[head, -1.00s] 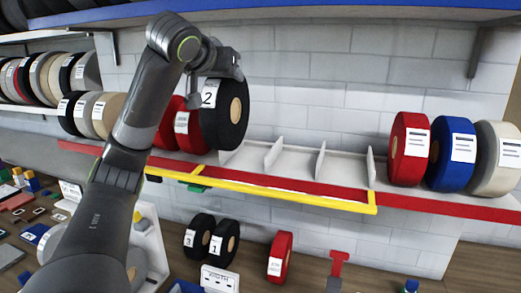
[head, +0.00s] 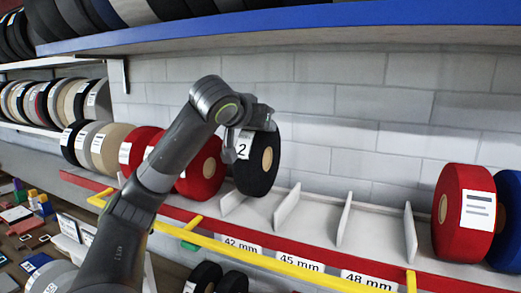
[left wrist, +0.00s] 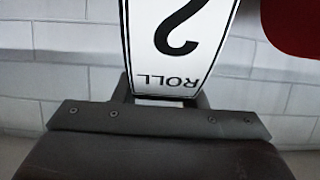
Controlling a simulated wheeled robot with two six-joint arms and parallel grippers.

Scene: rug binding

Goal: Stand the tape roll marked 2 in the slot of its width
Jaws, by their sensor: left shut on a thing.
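The black tape roll marked 2 (head: 250,178) hangs upright from my left gripper (head: 250,126), which is shut on its upper part. In the left wrist view its white label (left wrist: 180,42) reads 2 and ROLL, upside down. The roll is beside a red roll (head: 203,172) at the left end of the slots. I cannot tell whether its bottom touches the shelf. White dividers (head: 287,207) form empty slots to the right. Labels below read 42 mm (head: 242,244), 45 mm (head: 299,263) and 48 mm (head: 369,280). My right gripper is not in view.
A yellow rail (head: 285,259) runs in front of the shelf. A red roll (head: 462,212) and a blue roll (head: 507,220) stand right of the slots. A blue-edged shelf (head: 300,22) is overhead. Black rolls (head: 204,277) stand below.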

